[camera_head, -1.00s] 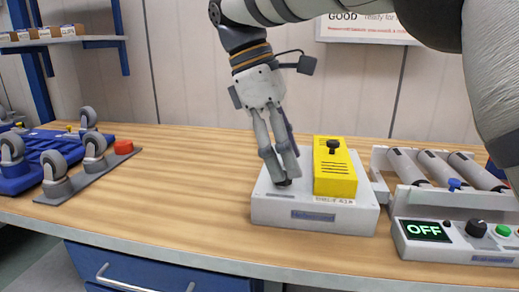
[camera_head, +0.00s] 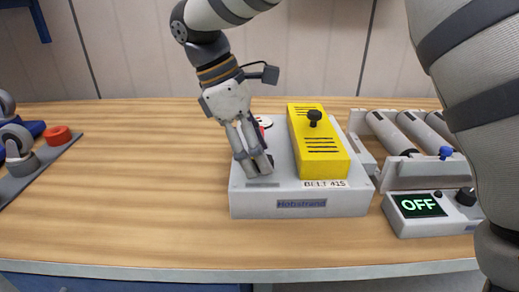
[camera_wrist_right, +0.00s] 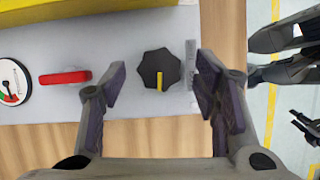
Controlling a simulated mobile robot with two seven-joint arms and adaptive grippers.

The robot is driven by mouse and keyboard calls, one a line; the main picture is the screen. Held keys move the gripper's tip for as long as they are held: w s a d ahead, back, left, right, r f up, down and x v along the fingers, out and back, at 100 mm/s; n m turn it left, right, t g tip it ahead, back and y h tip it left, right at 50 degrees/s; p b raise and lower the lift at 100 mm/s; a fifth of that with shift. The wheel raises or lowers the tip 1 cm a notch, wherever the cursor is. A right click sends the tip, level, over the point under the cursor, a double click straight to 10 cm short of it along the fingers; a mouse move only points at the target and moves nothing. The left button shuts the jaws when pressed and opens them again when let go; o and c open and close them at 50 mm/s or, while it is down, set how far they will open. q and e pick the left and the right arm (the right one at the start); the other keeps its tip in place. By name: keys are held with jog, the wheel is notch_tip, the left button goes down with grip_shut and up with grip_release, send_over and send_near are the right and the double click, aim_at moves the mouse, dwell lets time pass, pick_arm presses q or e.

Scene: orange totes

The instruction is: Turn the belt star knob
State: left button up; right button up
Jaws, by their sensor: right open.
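The star knob (camera_wrist_right: 158,66) is a dark lobed knob with a yellow pointer mark, on the light grey belt unit's top, seen in the right wrist view. My right gripper (camera_wrist_right: 160,73) is open, with one fingertip on each side of the knob and visible gaps between. In the head view my right gripper (camera_head: 254,167) points down over the left part of the belt unit (camera_head: 300,205) and hides the star knob. A yellow slotted cover (camera_head: 320,150) with a black knob (camera_head: 314,116) stands right of it. My left gripper seems to show at the wrist view's right edge (camera_wrist_right: 290,55).
A red lever (camera_wrist_right: 65,77) and a round gauge (camera_wrist_right: 12,82) sit beside the star knob. A roller unit (camera_head: 405,135) with an OFF display (camera_head: 417,207) stands at the right. The wooden table (camera_head: 130,190) between is clear.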

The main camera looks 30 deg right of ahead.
jog(key=shift+d+f, duration=0.1)
jog(key=shift+f, duration=0.2)
jog(key=c, duration=1.1)
jog(key=shift+c, duration=0.2)
jog(key=shift+r+m, duration=0.1)
jog(key=shift+m, duration=0.3)
jog(key=m, duration=0.2)
jog(key=m+g+y, duration=0.1)
jog(key=m, duration=0.1)
jog(key=shift+w+d, duration=0.15)
jog(key=shift+d+m+g+y, duration=0.15)
jog(key=shift+m+y, duration=0.35)
jog(key=shift+m, duration=0.6)
jog(key=shift+m+g+y, duration=0.25)
jog(key=shift+m+y, duration=0.25)
jog(key=shift+m, duration=0.6)
jog(key=o, duration=1.1)
